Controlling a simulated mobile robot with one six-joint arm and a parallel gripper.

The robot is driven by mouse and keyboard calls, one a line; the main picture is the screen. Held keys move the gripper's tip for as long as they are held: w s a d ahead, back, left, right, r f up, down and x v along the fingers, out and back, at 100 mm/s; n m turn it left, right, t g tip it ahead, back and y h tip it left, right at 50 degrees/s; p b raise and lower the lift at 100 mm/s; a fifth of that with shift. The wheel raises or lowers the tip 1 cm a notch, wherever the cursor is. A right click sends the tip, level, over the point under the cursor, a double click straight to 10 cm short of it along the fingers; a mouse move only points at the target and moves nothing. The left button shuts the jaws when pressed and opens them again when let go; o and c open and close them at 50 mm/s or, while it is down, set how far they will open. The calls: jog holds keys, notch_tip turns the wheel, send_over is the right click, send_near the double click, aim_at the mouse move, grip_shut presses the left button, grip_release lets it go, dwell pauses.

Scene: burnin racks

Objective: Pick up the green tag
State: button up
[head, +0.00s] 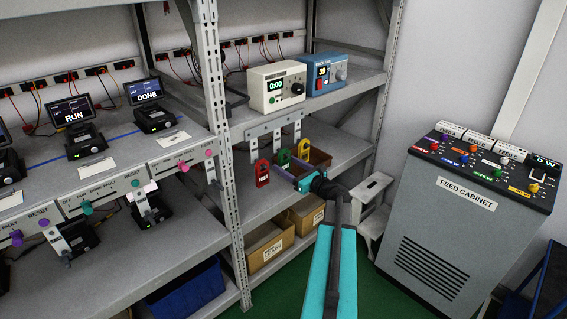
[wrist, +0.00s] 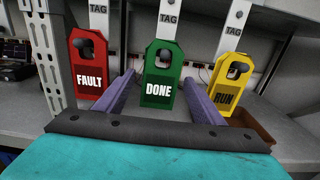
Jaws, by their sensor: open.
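The green tag (wrist: 158,78), marked DONE, hangs on a peg under a white TAG plate in the wrist view, between a red FAULT tag (wrist: 90,62) and a yellow RUN tag (wrist: 231,82). In the head view the green tag (head: 283,159) hangs in the middle of the three, above the shelf. My gripper (wrist: 161,86) is open, with its two purple fingers apart, one to each side of the green tag's lower part. The tag is not held. Whether the fingers touch it I cannot tell.
The three tags hang close together, so the red and yellow ones are near my fingers. A rack upright (head: 221,150) stands at left. A small brown bin (head: 318,157) sits on the shelf behind my gripper. A feed cabinet (head: 446,240) stands at right.

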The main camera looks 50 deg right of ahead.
jog(key=shift+w+d, duration=0.1)
jog(key=shift+w, duration=1.05)
jog(key=c, duration=1.1)
